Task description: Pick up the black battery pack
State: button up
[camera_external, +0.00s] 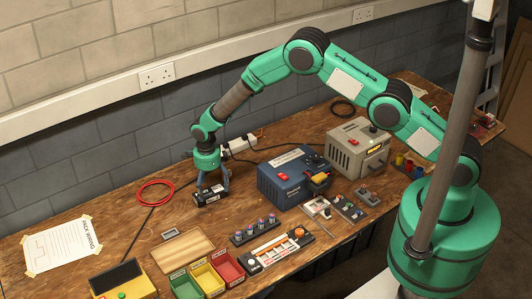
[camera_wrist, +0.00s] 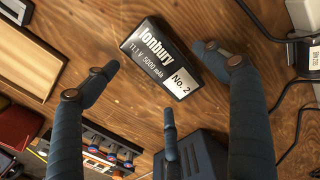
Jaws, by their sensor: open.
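A blue box (camera_external: 290,178) stands right of the pack, a grey box (camera_external: 355,150) beyond it. A red cable ring (camera_external: 155,192) lies left. In front are a wooden board (camera_external: 182,250), coloured bins (camera_external: 208,278) and a row of cells (camera_external: 255,230). A wall runs behind.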

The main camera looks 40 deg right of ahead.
aim_at(211, 193)
jog(key=shift+f, duration=1.9)
jog(key=c, duration=1.7)
jog(key=shift+r, duration=0.2)
jog(key=shift+r, duration=0.8)
notch_tip(211, 193, up, 2)
jog(key=shift+w+a, duration=0.1)
jog(key=s+d, duration=0.2)
jog(key=s, duration=0.2)
jog(key=s+d, duration=0.3)
jog(key=s, duration=0.2)
jog(key=s+d+r, duration=0.1)
jog(key=s+d, duration=0.2)
jog(key=s, duration=0.2)
jog(key=shift+d+p, duration=0.1)
jog(key=shift+p, duration=0.25)
